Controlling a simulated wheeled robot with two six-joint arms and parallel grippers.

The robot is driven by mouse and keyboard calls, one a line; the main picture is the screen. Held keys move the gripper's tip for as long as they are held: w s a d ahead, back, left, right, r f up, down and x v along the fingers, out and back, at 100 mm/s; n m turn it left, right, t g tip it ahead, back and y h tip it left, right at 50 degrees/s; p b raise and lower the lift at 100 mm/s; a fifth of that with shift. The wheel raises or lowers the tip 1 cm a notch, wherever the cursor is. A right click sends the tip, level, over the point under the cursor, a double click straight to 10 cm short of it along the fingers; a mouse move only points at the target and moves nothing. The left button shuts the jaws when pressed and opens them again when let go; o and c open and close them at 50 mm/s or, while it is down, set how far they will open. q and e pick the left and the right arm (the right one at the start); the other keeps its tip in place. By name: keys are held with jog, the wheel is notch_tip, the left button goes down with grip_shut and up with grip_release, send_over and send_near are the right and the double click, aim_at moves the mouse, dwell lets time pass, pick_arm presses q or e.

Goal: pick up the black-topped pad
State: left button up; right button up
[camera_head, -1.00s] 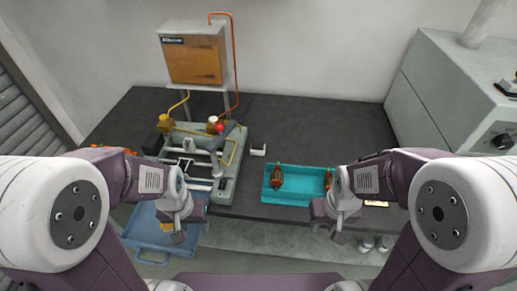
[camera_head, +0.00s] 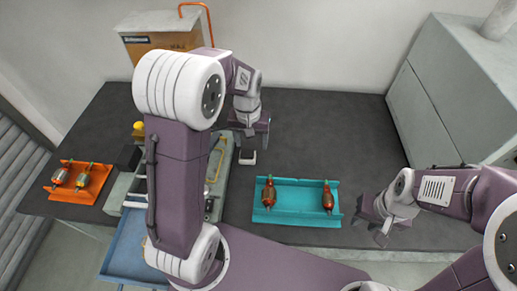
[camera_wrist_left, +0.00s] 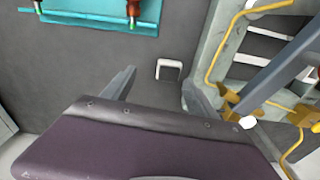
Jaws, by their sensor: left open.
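The black-topped pad (camera_head: 247,157) is a small block with a white rim and a dark top, lying on the dark bench between the winding machine and the teal tray. It also shows in the left wrist view (camera_wrist_left: 169,69), just ahead of the jaws. My left gripper (camera_head: 252,134) is open and empty, above and just behind the pad in the head view. In the wrist view its two fingers are spread wide, and the pad lies between their lines, apart from both. My right gripper (camera_head: 372,222) is near the bench's front edge, right of the tray; its jaw opening is unclear.
The teal tray (camera_head: 296,218) holds two armatures. An orange tray (camera_head: 70,196) with armatures is at the far left. The winding machine (camera_wrist_left: 225,60) stands close beside the pad, partly hidden by my left arm. A blue bin (camera_head: 120,262) is below.

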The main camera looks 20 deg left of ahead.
aim_at(247, 152)
pick_arm(q)
jog(key=shift+n+g, duration=0.5)
jog(key=w+a+f+p, duration=0.1)
jog(key=w+f, duration=0.1)
jog(key=w+a+f+p, duration=0.1)
jog(key=w+a+f, duration=0.1)
jog(key=f, duration=0.3)
jog(key=shift+s, duration=0.4)
jog(key=shift+w+f, duration=0.2)
jog(key=shift+f, duration=0.3)
notch_tip(247, 152, down, 5)
jog(key=shift+s+a+r+p, duration=0.15)
jog(key=shift+p, duration=0.65)
jog(key=shift+f, duration=0.2)
jog(key=c, duration=1.2)
pick_arm(e)
jog(key=r, duration=0.4)
jog(key=shift+s, duration=0.4)
